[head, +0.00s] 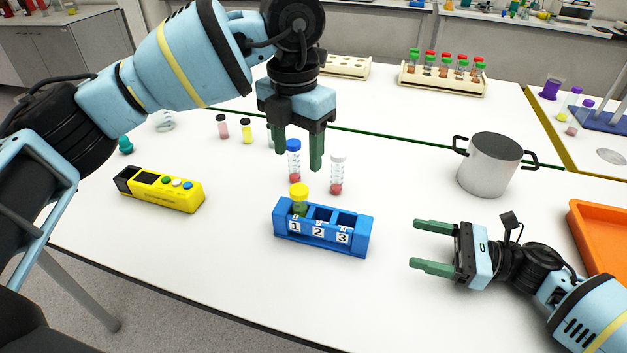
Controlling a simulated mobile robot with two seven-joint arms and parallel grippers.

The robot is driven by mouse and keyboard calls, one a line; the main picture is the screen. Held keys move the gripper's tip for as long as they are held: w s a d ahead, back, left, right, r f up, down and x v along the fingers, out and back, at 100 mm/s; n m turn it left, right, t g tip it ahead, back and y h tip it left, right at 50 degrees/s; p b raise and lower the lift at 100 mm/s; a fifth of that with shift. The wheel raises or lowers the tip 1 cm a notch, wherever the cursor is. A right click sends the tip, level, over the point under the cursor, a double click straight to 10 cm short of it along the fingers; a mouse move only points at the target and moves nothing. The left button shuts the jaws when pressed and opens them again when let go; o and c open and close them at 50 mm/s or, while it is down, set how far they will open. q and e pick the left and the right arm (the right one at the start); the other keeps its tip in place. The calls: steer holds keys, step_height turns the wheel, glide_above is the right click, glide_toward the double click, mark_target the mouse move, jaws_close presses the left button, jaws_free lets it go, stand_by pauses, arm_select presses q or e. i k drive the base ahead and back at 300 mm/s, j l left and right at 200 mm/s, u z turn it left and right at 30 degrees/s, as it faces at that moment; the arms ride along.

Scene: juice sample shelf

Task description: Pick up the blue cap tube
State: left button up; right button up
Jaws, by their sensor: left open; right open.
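The blue cap tube (293,162) stands upright on the white table, with red contents at its bottom. My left gripper (298,160) is open and points down at it, its two green fingers on either side of the tube in the picture. I cannot tell whether a finger touches it. My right gripper (432,247) is open and empty, low over the table at the right, its fingers pointing left.
A white cap tube (337,175) stands close right of the blue cap tube. A blue rack (333,243) numbered 1 to 3 holds a yellow cap tube (299,197) in slot 1. A pot (488,168), yellow device (160,189) and orange tray (595,222) stand around.

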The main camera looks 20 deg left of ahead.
mark_target(294, 146)
steer(key=k, duration=1)
